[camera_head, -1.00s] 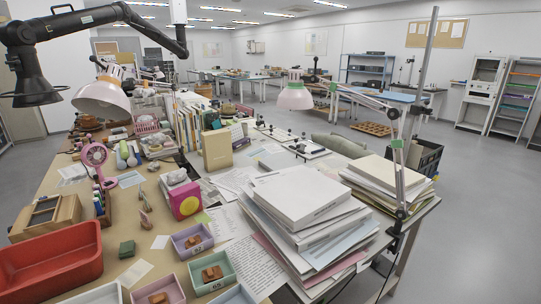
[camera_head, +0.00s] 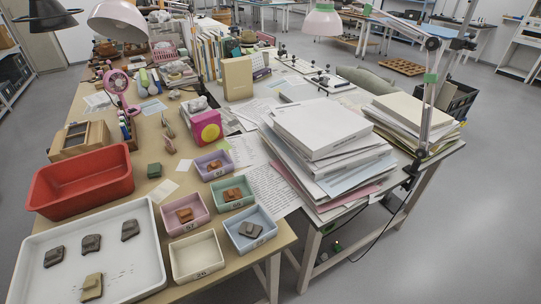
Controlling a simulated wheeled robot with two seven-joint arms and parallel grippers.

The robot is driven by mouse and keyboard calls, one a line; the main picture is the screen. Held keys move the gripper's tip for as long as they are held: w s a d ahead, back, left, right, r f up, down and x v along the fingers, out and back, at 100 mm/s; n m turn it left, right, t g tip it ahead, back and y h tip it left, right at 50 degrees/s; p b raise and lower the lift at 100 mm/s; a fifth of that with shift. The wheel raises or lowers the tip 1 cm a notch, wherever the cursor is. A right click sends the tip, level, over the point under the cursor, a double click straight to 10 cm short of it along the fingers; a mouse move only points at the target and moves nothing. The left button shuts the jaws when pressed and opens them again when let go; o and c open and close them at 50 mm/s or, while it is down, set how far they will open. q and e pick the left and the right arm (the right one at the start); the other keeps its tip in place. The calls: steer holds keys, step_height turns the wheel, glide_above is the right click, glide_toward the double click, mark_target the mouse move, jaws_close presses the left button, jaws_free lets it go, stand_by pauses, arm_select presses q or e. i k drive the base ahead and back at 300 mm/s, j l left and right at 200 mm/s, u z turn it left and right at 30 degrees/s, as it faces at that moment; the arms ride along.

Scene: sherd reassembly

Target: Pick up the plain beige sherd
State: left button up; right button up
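A beige-brown sherd (camera_head: 92,287) lies in the near part of the large white tray (camera_head: 150,232) at the lower left. It looks paler than the dark grey sherds (camera_head: 90,243) in the same tray, and its surface looks plain at this size. The other dark sherds (camera_head: 130,230) lie farther back in the tray, apart from it. Neither of my grippers shows in the view.
Small boxes stand right of the tray: an empty cream box (camera_head: 196,257), a pink box (camera_head: 184,213), a green box (camera_head: 232,193), a purple box (camera_head: 213,165) and a blue box (camera_head: 250,229), the last four holding sherds. A red bin (camera_head: 82,183) stands behind the tray. Paper stacks (camera_head: 325,150) fill the right.

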mark_target(92, 286)
steer(key=u, duration=1.95)
